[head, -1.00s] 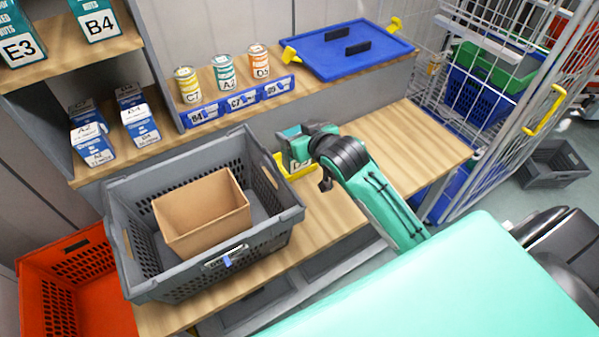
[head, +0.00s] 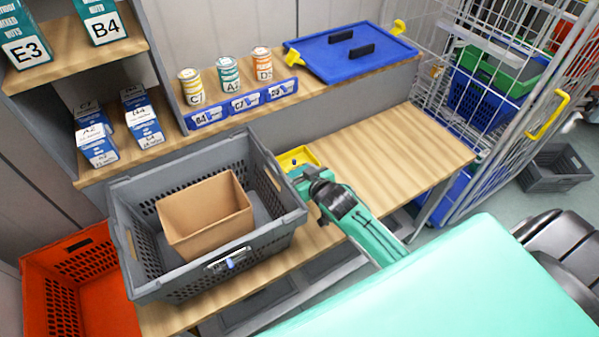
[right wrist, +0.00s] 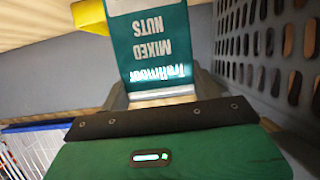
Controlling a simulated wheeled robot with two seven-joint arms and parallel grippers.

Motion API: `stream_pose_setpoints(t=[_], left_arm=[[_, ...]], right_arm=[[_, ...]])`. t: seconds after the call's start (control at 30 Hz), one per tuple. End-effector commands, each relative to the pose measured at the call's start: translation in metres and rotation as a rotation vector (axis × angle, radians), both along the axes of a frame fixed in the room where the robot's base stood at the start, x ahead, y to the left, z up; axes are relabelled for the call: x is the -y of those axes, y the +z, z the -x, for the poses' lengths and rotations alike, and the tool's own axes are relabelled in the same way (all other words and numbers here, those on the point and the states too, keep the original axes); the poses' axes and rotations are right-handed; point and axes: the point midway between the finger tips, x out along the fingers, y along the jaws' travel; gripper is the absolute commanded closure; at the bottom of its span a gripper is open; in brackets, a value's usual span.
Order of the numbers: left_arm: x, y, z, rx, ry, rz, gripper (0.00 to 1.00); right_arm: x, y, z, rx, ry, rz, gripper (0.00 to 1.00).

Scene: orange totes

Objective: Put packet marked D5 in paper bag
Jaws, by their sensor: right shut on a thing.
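My right gripper (right wrist: 163,105) is shut on a teal packet (right wrist: 155,45) in the right wrist view. The packet reads "Trailmoor MIXED NUTS" upside down there; its code label is out of sight. In the head view my right gripper (head: 300,178) is beside the right wall of the grey crate, outside it, and the packet is hard to make out. The paper bag (head: 210,231) is brown, open at the top and looks empty. It stands inside the grey crate (head: 285,220). My left gripper is not in view.
A yellow bin (head: 303,156) is just behind my right gripper. Cans and blue cartons (head: 146,125) stand on the shelves, and a blue lid (head: 330,60) lies at the back. The bench (head: 400,145) is clear to the right. An orange tote (head: 85,290) is at lower left.

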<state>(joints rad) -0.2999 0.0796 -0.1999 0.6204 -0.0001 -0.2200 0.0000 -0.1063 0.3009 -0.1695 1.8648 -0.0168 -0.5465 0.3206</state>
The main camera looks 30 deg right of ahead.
Motion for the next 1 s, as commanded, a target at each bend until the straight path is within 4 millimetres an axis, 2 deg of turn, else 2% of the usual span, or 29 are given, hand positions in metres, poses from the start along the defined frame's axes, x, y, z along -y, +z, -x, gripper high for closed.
stream_pose_setpoints(t=[0.23, 0.27, 0.37, 0.7, 0.87, 1.0], left_arm=[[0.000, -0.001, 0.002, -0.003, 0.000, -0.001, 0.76], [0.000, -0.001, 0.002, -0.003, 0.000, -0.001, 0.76], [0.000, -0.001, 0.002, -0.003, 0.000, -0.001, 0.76], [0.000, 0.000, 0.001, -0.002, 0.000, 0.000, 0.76], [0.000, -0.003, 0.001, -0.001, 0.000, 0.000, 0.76], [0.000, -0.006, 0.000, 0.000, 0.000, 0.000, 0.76]], right_arm=[[0.000, -0.002, 0.000, 0.001, 0.000, 0.000, 0.76], [0.000, -0.002, 0.000, 0.000, 0.000, 0.000, 0.33], [0.000, -0.002, 0.000, 0.000, 0.000, 0.000, 0.15], [0.000, 0.002, 0.000, 0.002, 0.000, 0.001, 0.15], [0.002, 0.006, 0.017, 0.000, 0.000, 0.001, 0.15], [0.003, 0.016, 0.041, 0.000, 0.000, 0.001, 0.15]])
